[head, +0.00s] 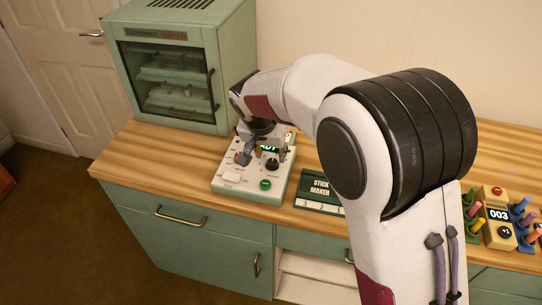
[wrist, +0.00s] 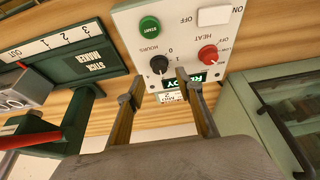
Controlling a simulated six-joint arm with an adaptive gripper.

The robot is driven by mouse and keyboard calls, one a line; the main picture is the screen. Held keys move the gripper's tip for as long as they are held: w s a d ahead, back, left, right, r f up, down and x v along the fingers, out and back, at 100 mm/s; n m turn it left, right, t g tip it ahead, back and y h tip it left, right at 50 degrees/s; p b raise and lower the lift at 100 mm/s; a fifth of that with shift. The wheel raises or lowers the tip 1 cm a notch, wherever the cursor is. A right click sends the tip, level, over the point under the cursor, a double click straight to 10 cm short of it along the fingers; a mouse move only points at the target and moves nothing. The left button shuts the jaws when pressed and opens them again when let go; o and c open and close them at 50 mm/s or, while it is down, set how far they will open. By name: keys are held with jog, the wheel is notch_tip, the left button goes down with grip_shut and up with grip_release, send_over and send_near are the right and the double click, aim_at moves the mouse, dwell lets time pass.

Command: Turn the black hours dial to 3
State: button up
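The black hours dial (wrist: 159,64) is on the front of a pale control panel (wrist: 192,42) in the wrist view, beside the label HOURS and the numbers 0 and 1. It also shows as a small dark knob in the head view (head: 272,164). Which number it points to is too small to tell. My gripper (wrist: 155,87) is open, with its two fingertips apart, one toward each side of the dial in the picture. Nothing is between the fingers that I can see them holding, and I cannot tell whether either touches the panel. In the head view my gripper partly hides the panel.
The panel also has a green button (wrist: 149,26), a red heat knob (wrist: 207,54), a white switch (wrist: 214,16) and a lit display (wrist: 184,87). A green oven cabinet (head: 168,62) stands behind left. A STICK MAKER box (head: 314,189) lies to the right on the wooden counter (head: 135,160).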

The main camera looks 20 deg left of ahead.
jog(key=v, duration=0.7)
jog(key=shift+r, duration=0.2)
jog(key=shift+s+n, duration=0.15)
jog(key=shift+n, duration=0.15)
jog(key=s+d+r, duration=0.3)
jog(key=s+d, duration=1)
jog(key=d, duration=0.3)
jog(key=s+d+r+t, duration=0.1)
jog(key=s+d+r, duration=0.2)
jog(key=s+d, duration=1)
jog(key=shift+s+d+r, duration=0.3)
jog(key=shift+s+d, duration=0.05)
jog(key=shift+d, duration=1.75)
dwell(1.2)
